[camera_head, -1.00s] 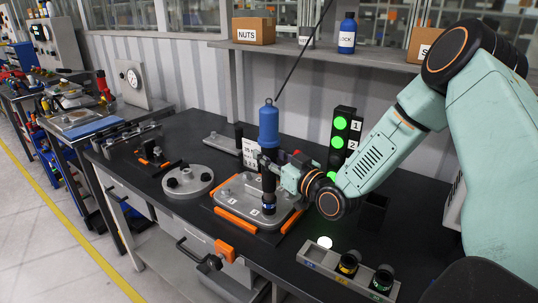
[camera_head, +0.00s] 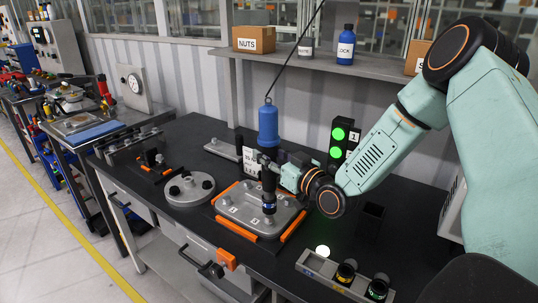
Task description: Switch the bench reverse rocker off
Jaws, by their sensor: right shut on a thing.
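My right gripper (camera_head: 276,171) is shut on a dark upright tool (camera_head: 268,191), below a blue cylinder (camera_head: 268,125) that hangs on a cable. The tool's lower end is over the right part of a grey cover plate (camera_head: 240,206) with orange edges; I cannot tell whether it touches a bolt. A control box (camera_head: 316,271) at the bench front carries a lit white round part (camera_head: 322,251), a yellow-ringed knob (camera_head: 346,271) and a green-ringed knob (camera_head: 378,287). I cannot make out which part is the reverse rocker. My left gripper is out of view.
A grey round flange (camera_head: 188,188) lies left of the plate. A signal tower (camera_head: 337,143) with green lights stands behind my right wrist. A dark open cup (camera_head: 371,219) stands right of it. A shelf holds a NUTS box (camera_head: 254,39) and a blue LOCK bottle (camera_head: 345,45).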

